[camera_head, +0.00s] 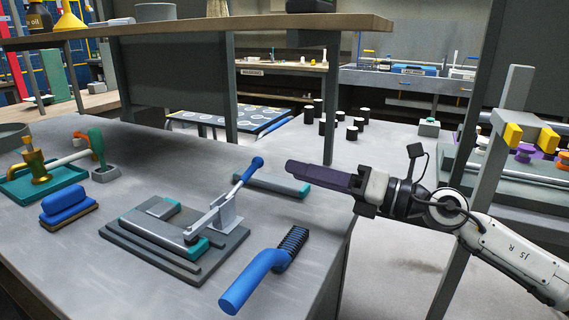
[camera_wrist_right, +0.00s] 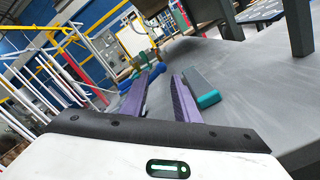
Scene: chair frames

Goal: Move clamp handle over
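The clamp's grey stepped base (camera_head: 140,247) lies on the grey workbench. Its light lever rises to the right from a bracket (camera_head: 226,213) and ends in a blue handle (camera_head: 250,170), tilted up and to the right. My right gripper (camera_head: 292,168), with purple fingers, is to the right of the blue handle tip and apart from it. In the right wrist view the gripper (camera_wrist_right: 163,84) has its two fingers apart with nothing held between them. I cannot clearly make out the clamp in that view. My left gripper is not in view.
A grey bar with a teal end (camera_head: 272,185) lies behind the handle; it is beside one finger in the wrist view (camera_wrist_right: 200,88). A blue-handled brush (camera_head: 262,275) lies in front, a blue block brush (camera_head: 66,205) at left. A raised shelf (camera_head: 280,22) overhangs the back.

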